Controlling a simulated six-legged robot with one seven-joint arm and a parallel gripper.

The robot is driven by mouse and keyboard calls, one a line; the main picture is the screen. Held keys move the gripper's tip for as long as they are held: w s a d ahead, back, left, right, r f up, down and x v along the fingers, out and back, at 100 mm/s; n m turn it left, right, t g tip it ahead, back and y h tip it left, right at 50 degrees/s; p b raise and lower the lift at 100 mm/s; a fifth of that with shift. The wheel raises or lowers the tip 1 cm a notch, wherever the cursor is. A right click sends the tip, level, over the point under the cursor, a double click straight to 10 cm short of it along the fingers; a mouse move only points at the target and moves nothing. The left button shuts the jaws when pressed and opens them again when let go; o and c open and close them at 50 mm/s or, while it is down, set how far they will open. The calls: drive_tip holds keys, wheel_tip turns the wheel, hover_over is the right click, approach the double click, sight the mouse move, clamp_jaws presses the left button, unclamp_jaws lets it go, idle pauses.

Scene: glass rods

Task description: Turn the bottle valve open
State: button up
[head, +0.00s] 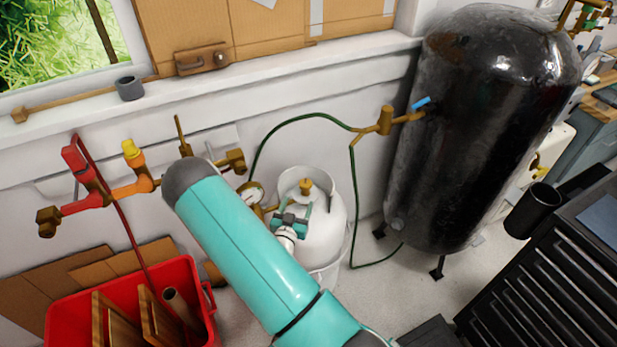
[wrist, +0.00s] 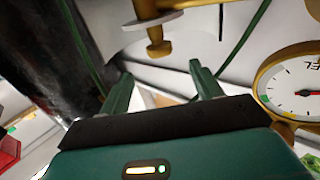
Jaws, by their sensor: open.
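The white gas bottle (head: 322,225) stands on the floor by the wall, with a brass valve (head: 305,187) on top inside its collar. My gripper (head: 291,222) is just in front of the valve, partly hidden by my teal arm. In the wrist view my gripper (wrist: 162,78) is open, its two teal fingers apart with nothing between them. A brass stem (wrist: 157,32) with a pale disc, apparently the bottle valve, lies just beyond the fingertips. No contact shows.
A round gauge (wrist: 292,90) is close to the gripper's right in the wrist view. A green hose (head: 300,118) runs from brass fittings near the big black tank (head: 480,130). A red bin (head: 190,300) and a black drawer cabinet (head: 550,270) stand on either side.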

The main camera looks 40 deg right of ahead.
sight(307, 179)
drive_tip(key=x, duration=1.2)
drive_tip(key=shift+d, duration=0.2)
drive_tip(key=c, duration=1)
